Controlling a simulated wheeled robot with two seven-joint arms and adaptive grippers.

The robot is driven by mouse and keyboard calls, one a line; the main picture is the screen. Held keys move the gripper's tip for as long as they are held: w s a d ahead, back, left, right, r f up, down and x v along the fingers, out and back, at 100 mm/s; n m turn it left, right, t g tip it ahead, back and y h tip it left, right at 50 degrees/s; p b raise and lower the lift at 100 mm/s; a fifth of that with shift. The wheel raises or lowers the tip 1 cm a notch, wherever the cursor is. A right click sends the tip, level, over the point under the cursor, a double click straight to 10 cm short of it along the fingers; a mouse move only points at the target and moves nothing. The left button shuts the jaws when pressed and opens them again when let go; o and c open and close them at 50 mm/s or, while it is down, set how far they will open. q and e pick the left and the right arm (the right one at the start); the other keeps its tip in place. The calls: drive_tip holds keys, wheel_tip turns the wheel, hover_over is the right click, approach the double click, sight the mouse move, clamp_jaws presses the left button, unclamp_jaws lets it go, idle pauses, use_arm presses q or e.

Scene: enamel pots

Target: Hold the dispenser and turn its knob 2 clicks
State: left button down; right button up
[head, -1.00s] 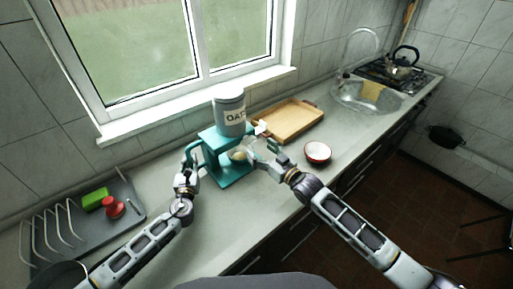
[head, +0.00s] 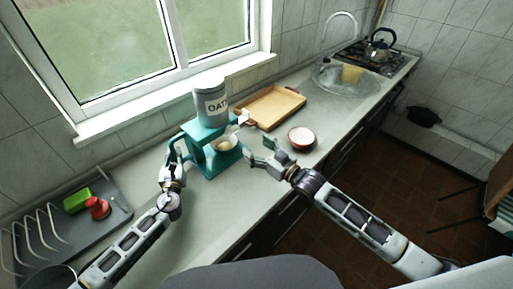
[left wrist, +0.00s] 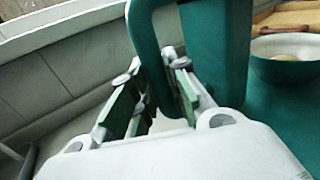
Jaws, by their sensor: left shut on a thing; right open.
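The teal dispenser (head: 200,150) stands on the counter, with a grey canister (head: 209,92) lettered "OAT" on top. A small pale part that looks like its knob (head: 243,117) sticks out at its right side. A bowl (head: 224,147) with something pale in it stands under the outlet; it also shows in the left wrist view (left wrist: 285,66). My left gripper (head: 172,160) is shut on the dispenser's teal handle (left wrist: 143,30), its fingers on both sides. My right gripper (head: 262,150) is open and empty, right of the dispenser and apart from the knob.
A red bowl (head: 301,138) with a pale inside stands to the right. A wooden tray (head: 270,106) lies behind it. A grey dish rack (head: 115,203) with a green sponge (head: 77,200) and a red object (head: 97,207) lies left. Sink and kettle (head: 379,45) are far right.

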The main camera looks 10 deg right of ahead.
use_arm(q)
drive_tip(key=c, duration=1.3)
unclamp_jaws()
drive_tip(key=shift+s, duration=0.1)
drive_tip(key=shift+s+d, duration=0.2)
drive_tip(key=shift+s, duration=2.8)
drive_tip(key=shift+s+d, duration=0.15)
drive_tip(key=shift+s, duration=2.8)
wheel_tip(320, 180, up, 6)
drive_tip(key=p, duration=0.6)
drive_tip(key=shift+f, duration=0.1)
